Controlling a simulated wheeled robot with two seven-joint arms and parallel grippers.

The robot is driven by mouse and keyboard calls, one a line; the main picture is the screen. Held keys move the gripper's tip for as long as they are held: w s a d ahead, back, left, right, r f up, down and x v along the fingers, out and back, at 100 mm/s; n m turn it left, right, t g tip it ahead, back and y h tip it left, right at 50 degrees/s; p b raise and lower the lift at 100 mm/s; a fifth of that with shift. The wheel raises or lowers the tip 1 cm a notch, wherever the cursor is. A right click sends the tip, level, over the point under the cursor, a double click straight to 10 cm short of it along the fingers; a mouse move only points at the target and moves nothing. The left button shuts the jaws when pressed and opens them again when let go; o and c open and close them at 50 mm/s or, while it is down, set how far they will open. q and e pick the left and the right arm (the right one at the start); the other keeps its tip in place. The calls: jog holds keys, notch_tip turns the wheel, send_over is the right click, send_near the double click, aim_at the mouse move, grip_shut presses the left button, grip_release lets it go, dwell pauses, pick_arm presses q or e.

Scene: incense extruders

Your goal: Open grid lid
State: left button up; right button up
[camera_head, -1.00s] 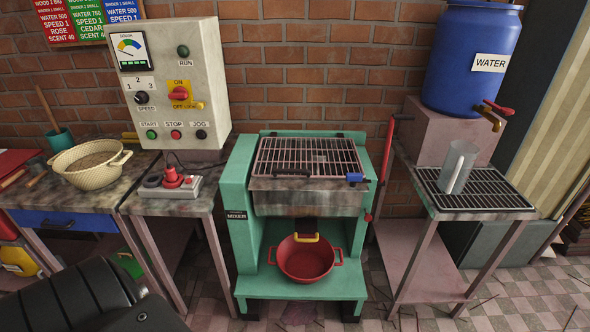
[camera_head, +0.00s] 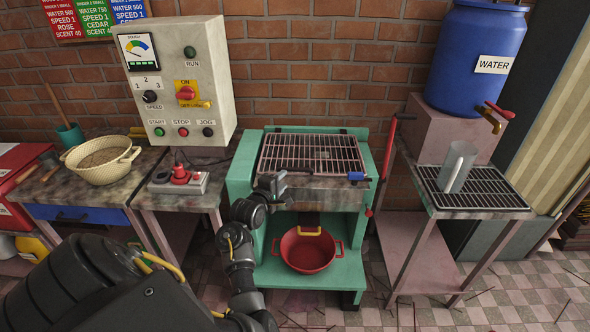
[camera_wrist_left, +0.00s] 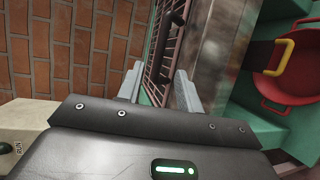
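The grid lid (camera_head: 312,152) is a barred metal grate lying flat over the metal trough of the green mixer (camera_head: 242,165). A blue piece (camera_head: 356,176) sits at its front right corner. My right gripper is not in view.
A red pot (camera_head: 308,250) stands on the mixer's lower shelf. A control box (camera_head: 180,80) and a red-buttoned switch (camera_head: 180,177) stand to the left. A rack with a jug (camera_head: 456,168) and a blue water barrel (camera_head: 474,55) are at the right.

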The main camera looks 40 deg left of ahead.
aim_at(294, 170)
pick_arm(q)
jog(key=x, duration=1)
jog(key=shift+w+a+f, duration=0.1)
jog(key=shift+w, duration=0.1)
grip_shut()
